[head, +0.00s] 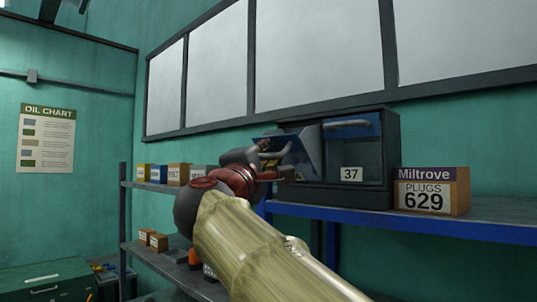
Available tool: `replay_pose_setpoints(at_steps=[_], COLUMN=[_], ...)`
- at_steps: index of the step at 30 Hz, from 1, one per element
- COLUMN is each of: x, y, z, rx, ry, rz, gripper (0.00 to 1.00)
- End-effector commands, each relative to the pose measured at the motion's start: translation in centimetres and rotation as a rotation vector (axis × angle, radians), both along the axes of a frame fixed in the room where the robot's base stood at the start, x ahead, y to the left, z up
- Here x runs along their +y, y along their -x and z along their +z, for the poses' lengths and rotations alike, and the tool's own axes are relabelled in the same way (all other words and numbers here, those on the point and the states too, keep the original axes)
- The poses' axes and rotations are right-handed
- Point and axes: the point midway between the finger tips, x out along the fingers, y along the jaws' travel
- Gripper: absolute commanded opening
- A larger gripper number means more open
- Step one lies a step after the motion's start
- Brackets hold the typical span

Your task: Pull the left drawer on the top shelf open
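A dark cabinet (393,150) with two drawers side by side stands on the top shelf (450,217). The left drawer (308,152) shows a slanted blue-grey panel and a blue edge that stick out in front of the cabinet, so it looks at least partly open. The right drawer (369,160) has a blue handle bar and a "37" label and looks closed. My gripper (283,160) is at the left drawer's front, on its left side. My arm hides part of the drawer front. Whether the fingers touch or grip the drawer is too small to tell.
A "Miltrove Plugs 629" box (432,192) stands right of the cabinet. Several small boxes (178,174) line the shelf on the left, and a lower shelf (165,262) holds more. A green chest (45,280) is at the lower left. Windows span the wall above.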

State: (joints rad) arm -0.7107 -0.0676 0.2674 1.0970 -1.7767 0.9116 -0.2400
Motion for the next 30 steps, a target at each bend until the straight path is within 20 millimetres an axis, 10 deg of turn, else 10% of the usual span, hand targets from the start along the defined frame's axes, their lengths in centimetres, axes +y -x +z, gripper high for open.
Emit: replay_pose_setpoints(at_steps=[14,30], x=[0.0,2.4], y=[0.4,9.0], z=[0.0,-3.1], rx=[-0.001,0.000], ry=[0.000,0.001], rz=[-0.001,0.004], gripper=[0.28,0.28])
